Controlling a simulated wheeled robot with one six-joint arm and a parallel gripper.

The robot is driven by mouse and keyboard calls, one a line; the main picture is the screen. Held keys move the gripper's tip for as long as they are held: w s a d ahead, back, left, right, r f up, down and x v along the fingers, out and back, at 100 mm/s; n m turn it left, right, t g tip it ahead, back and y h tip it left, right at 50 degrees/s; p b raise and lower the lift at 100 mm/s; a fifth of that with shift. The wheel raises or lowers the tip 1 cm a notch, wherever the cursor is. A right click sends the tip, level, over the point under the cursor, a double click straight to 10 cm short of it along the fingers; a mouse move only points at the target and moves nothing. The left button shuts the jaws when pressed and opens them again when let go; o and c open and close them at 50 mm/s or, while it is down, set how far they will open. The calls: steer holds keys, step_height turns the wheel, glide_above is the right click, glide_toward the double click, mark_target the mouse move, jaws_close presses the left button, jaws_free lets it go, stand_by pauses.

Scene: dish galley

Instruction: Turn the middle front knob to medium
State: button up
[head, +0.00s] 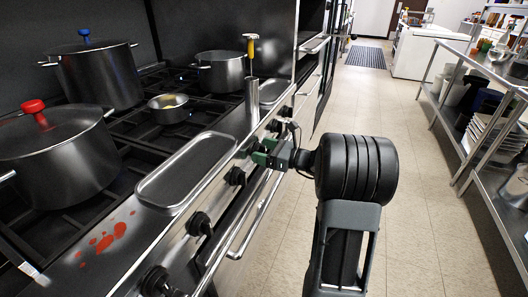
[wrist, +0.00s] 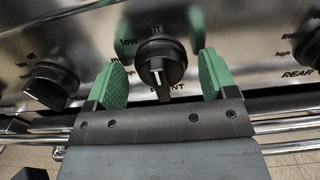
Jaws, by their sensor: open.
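In the wrist view, a black knob (wrist: 162,60) on the steel panel sits between the two green fingers of my gripper (wrist: 165,78). The gripper is open, with a gap visible on each side of the knob. The knob's white mark points down, toward a partly hidden label ending in "NT". In the head view, my gripper (head: 266,154) is at the stove's front panel. Its green fingers hide the knob there.
Neighbouring knobs stand left (wrist: 50,82) and right, the right one near "REAR" lettering. A steel rail (head: 255,215) runs along the stove front below the knobs. Pots, a small pan (head: 169,108) and a tray (head: 187,168) stand on the stove. The aisle floor (head: 415,190) is clear.

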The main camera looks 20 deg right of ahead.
steer(key=c, duration=0.9)
steer(key=shift+o, duration=0.2)
